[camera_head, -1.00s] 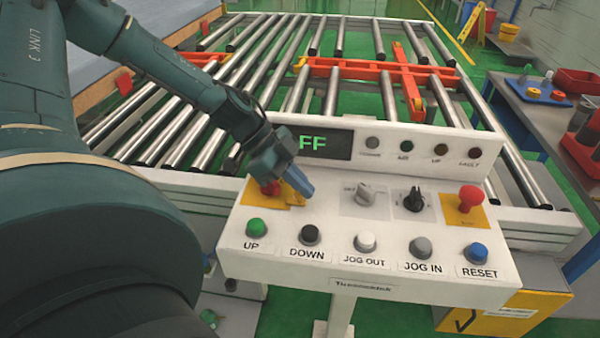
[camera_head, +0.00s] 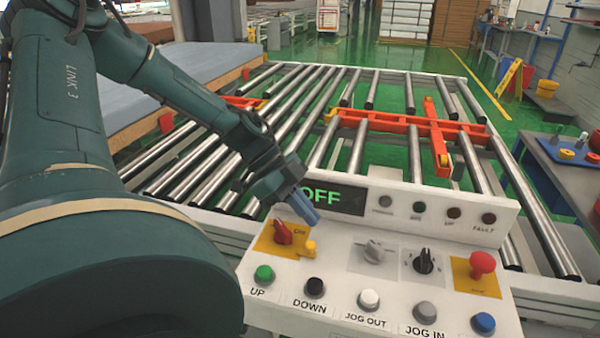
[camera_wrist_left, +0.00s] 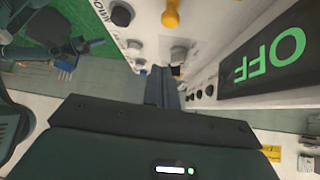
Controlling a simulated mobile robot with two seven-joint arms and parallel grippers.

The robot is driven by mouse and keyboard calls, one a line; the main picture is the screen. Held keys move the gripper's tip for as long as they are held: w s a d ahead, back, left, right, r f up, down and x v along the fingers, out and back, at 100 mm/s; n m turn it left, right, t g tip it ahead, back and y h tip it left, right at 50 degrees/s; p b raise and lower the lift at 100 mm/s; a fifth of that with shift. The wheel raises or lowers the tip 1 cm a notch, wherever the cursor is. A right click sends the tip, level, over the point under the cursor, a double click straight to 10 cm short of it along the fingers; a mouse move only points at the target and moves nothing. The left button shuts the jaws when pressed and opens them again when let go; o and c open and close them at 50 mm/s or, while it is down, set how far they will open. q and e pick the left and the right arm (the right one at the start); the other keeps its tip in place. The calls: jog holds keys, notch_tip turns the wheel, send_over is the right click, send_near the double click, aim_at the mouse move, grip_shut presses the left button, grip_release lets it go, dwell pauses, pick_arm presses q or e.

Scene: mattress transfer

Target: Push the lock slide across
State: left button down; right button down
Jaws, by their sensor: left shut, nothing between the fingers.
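The yellow lock slide (camera_head: 310,248) sits at the right edge of a yellow plate (camera_head: 268,243) on the control panel, beside a red rotary switch (camera_head: 283,232). The slide and the switch are apart in the picture. My left gripper (camera_head: 306,211) is shut and empty, with blue-grey fingertips over the panel, above and behind the slide. In the left wrist view, my shut fingers (camera_wrist_left: 160,88) point toward the panel, and a yellow piece, likely the slide (camera_wrist_left: 171,14), shows at the top edge. My right gripper is not in view.
The green OFF display (camera_head: 333,197) stands right behind the fingertips. A grey selector (camera_head: 375,252), a black selector (camera_head: 424,261) and a red stop button (camera_head: 481,264) lie to the right. The green UP button (camera_head: 264,273) is in front. A roller conveyor (camera_head: 340,110) lies behind.

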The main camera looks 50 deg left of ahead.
pick_arm(q)
jog(key=v, duration=0.2)
jog(key=shift+s+a+r, duration=0.1)
jog(key=shift+a+r, duration=0.05)
jog(key=shift+r, duration=0.05)
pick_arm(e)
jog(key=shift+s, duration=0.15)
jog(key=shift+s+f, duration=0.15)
pick_arm(q)
jog(key=shift+s+f, duration=0.1)
